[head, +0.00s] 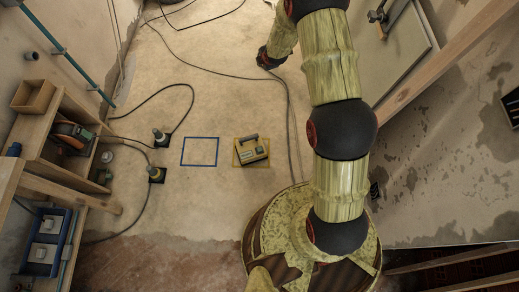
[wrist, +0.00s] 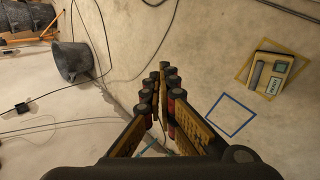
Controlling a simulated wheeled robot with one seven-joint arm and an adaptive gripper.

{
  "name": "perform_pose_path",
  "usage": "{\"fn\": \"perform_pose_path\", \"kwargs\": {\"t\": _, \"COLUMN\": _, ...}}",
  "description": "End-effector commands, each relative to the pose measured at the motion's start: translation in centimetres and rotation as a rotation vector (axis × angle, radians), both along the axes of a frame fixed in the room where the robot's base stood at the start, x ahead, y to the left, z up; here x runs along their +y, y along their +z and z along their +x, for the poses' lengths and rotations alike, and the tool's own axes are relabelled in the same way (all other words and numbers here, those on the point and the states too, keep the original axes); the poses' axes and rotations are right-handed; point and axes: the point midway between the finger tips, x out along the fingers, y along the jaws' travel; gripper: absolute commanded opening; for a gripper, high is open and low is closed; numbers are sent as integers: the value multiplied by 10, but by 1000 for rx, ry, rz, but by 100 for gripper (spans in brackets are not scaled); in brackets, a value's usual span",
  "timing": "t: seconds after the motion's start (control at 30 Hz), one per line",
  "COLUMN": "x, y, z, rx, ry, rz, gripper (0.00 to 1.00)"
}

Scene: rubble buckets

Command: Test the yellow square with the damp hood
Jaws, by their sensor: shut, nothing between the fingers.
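An empty blue square (head: 200,152) lies left of the device. Cables cross the floor, and two dark fittings (head: 157,174) stand at the left. A wooden shelf (head: 60,165) lines the left wall. Dark buckets (wrist: 72,62) show in the wrist view.

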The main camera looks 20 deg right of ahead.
Motion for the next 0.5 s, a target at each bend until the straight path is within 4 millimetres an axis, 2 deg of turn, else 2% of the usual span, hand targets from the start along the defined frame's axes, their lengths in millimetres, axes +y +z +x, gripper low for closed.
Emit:
{"fn": "perform_pose_path", "kwargs": {"t": 0.03, "x": 0, "y": -35, "z": 0, "rx": 6, "ry": 51, "rz": -27, "gripper": 0}}
{"fn": "perform_pose_path", "kwargs": {"t": 0.17, "x": 2, "y": -108, "z": 0, "rx": -13, "ry": 192, "rz": -102, "gripper": 0}}
{"fn": "perform_pose_path", "kwargs": {"t": 0.2, "x": 3, "y": -131, "z": -3, "rx": -19, "ry": 236, "rz": -125, "gripper": 0}}
{"fn": "perform_pose_path", "kwargs": {"t": 0.27, "x": 6, "y": -165, "z": -9, "rx": -29, "ry": 299, "rz": -157, "gripper": 0}}
{"fn": "perform_pose_path", "kwargs": {"t": 0.37, "x": 11, "y": -221, "z": -24, "rx": -51, "ry": 404, "rz": -212, "gripper": 0}}
{"fn": "perform_pose_path", "kwargs": {"t": 0.5, "x": 21, "y": -297, "z": -57, "rx": -85, "ry": 545, "rz": -283, "gripper": 0}}
